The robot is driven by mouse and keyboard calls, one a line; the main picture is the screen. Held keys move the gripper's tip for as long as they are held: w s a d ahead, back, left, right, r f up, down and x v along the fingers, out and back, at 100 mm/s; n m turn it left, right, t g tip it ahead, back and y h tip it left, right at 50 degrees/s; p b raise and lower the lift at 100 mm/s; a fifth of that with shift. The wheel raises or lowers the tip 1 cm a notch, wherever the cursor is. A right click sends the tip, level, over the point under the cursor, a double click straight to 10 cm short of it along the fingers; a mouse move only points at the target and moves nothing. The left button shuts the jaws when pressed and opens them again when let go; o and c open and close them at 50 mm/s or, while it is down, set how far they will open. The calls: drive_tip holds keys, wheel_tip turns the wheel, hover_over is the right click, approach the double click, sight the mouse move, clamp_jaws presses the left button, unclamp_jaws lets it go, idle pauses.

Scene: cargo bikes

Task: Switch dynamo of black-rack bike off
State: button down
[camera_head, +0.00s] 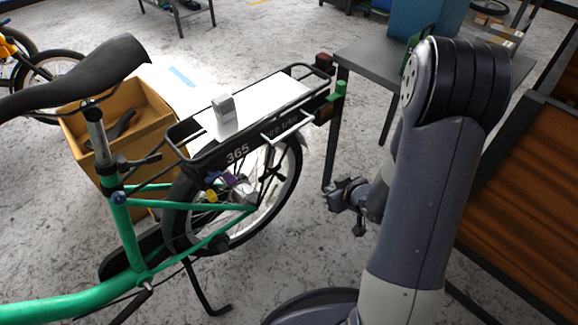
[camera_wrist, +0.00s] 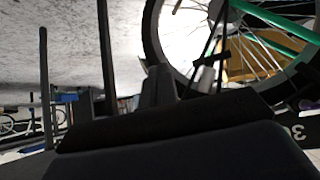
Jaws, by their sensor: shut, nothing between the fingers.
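The bike with the black rack (camera_head: 180,130) has a green frame (camera_head: 125,225) and stands at the left in the head view. Its rack carries a white panel with a small grey block (camera_head: 224,108) on it, and "365" on its side. The rear wheel (camera_head: 292,185) also shows in the wrist view (camera_wrist: 152,35), upside down. A small pale cylinder (camera_wrist: 206,76) beside the tyre there may be the dynamo; its switch position cannot be told. My gripper (camera_head: 338,194) is shut and empty, right of the wheel and apart from it.
A grey table (camera_head: 375,62) with a blue box (camera_head: 425,15) stands behind my arm, one leg close to my gripper. Brown slatted boards (camera_head: 535,150) are at the right. Floor between bike and arm is clear.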

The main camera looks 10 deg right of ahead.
drive_tip(key=w+a+r+t+y+p, duration=0.1)
drive_tip(key=a+r+t+y+p, duration=0.1)
drive_tip(key=a+r+y+p, duration=0.2)
drive_tip(key=shift+w+a+r+n+y, duration=0.35)
drive_tip(key=shift+r+y, duration=0.45)
drive_tip(key=shift+y, duration=0.3)
drive_tip(key=w+a+f+b, duration=0.4)
drive_tip(key=w+a+f, duration=0.2)
drive_tip(key=f, duration=0.1)
drive_tip(key=shift+w+a, duration=0.15)
drive_tip(key=shift+a, duration=0.15)
drive_tip(key=shift+w+f, duration=0.1)
